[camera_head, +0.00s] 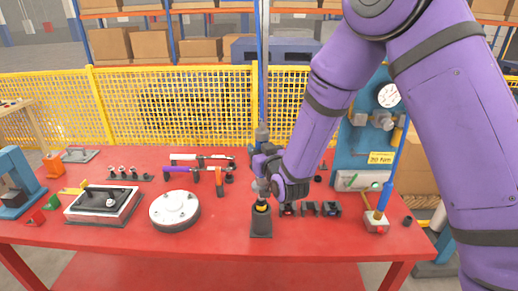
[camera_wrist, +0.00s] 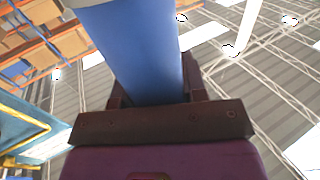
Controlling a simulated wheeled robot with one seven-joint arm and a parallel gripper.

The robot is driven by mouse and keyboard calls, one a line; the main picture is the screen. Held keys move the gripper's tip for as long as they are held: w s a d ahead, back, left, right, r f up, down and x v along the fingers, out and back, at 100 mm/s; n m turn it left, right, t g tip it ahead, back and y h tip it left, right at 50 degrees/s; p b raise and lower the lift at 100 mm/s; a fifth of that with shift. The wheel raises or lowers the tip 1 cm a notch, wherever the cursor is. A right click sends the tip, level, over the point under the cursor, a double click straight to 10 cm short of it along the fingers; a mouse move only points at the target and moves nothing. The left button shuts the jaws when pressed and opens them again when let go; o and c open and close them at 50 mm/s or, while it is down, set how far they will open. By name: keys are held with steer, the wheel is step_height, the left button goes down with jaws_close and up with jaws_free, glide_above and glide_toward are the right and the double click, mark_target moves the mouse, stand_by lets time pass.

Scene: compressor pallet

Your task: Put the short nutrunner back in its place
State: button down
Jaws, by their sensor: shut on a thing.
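The short nutrunner (camera_head: 262,134) is upright, with a grey top and a blue body. My gripper (camera_head: 264,165) is shut around its body and hides much of it. In the wrist view the nutrunner's blue body (camera_wrist: 135,50) rises between the dark jaws (camera_wrist: 155,100). Below it in the head view is a dark upright holder (camera_head: 261,227) with a yellow ring near its top. The tool's lower end lines up with this holder; I cannot tell whether it is inside it or just above.
Dark blocks (camera_head: 310,209) stand right of the holder. A round grey flange (camera_head: 174,210) and a tray with a dark plate (camera_head: 103,203) lie to the left. Long tools (camera_head: 198,160) lie behind. A blue gauge panel (camera_head: 359,151) stands right. The red table's front (camera_head: 190,247) is clear.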

steer(key=shift+f, duration=4.05)
stand_by(1.5)
steer(key=c, duration=0.6)
jaws_free()
steer(key=shift+f, duration=0.15)
steer(key=shift+s, duration=0.1)
steer(key=v, duration=1)
steer(key=shift+s+d, duration=0.15)
steer(key=shift+s, duration=0.15)
